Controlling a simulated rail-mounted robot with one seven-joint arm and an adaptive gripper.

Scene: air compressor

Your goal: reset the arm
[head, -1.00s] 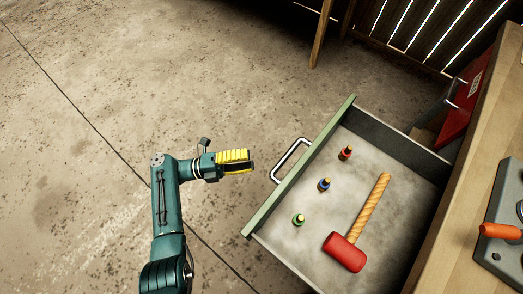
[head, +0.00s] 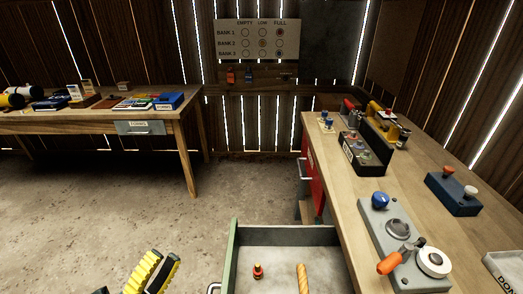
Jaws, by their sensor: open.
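My gripper (head: 158,270) shows at the bottom edge of the head view, with its yellow ribbed fingers pointing up. It is open, and I see nothing between the fingers. It is to the left of an open drawer (head: 280,258), apart from it. The rest of my arm is below the picture.
The drawer holds a small red piece (head: 258,271) and a tan handle (head: 303,279). A workbench (head: 335,185) at the right carries a grey device (head: 400,235) and a blue box (head: 453,194). Another table (head: 185,120) stands at the back left. The floor between is clear.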

